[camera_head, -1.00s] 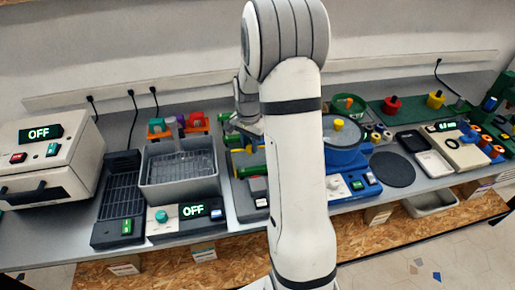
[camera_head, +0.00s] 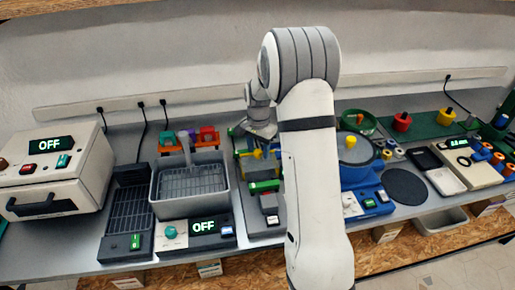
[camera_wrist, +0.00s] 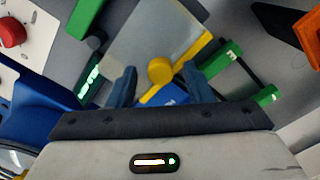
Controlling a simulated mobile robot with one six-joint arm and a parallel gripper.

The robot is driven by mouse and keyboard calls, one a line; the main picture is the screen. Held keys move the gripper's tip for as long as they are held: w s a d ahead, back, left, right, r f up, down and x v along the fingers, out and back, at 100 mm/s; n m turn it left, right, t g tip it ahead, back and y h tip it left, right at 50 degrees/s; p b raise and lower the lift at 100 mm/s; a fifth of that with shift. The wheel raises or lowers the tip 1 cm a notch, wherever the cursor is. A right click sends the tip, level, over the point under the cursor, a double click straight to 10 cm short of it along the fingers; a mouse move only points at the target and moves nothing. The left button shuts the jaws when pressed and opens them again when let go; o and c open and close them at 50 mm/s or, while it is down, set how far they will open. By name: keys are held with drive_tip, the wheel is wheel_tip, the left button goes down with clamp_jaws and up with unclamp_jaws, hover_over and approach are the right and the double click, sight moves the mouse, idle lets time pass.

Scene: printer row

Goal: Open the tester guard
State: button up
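The tester (camera_head: 266,203) is a grey unit with green and yellow parts, left of my arm in the head view. Its guard appears in the wrist view as a clear greyish panel (camera_wrist: 150,35) with a yellow edge and a round yellow knob (camera_wrist: 160,70). My gripper (camera_wrist: 159,82) is open, its two blue fingers apart on either side of the knob, with gaps showing. Whether the knob lies at fingertip depth is unclear. In the head view my gripper (camera_head: 262,133) is above the back of the tester, and my arm hides part of its right side.
A grey basin (camera_head: 190,190) with an OFF display stands left of the tester, and a white box (camera_head: 52,172) is farther left. A blue round machine (camera_head: 360,170) stands to the right. Green blocks (camera_wrist: 228,55) lie near the right finger.

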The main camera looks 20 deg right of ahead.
wheel_tip(320, 180, up, 8)
drive_tip(key=shift+f+b, duration=0.2)
drive_tip(key=shift+b, duration=0.4)
drive_tip(key=shift+r, duration=0.1)
drive_tip(key=shift+s+a+r, duration=0.1)
drive_tip(key=shift+s+r, duration=0.05)
drive_tip(key=s+a+r+n+t, duration=0.1)
drive_tip(key=s+a+r+n, duration=0.1)
drive_tip(key=s, duration=0.8)
drive_tip(key=s+a+r+n+t, duration=0.1)
drive_tip(key=s+a+r+n, duration=0.1)
drive_tip(key=s+n, duration=0.3)
drive_tip(key=s+a+r+n+t, duration=0.1)
drive_tip(key=s+a+r+n, duration=0.1)
drive_tip(key=s, duration=1.2)
drive_tip(key=shift+s+a+r+n, duration=0.3)
drive_tip(key=shift+a+r+n, duration=0.15)
drive_tip(key=shift+n, duration=0.25)
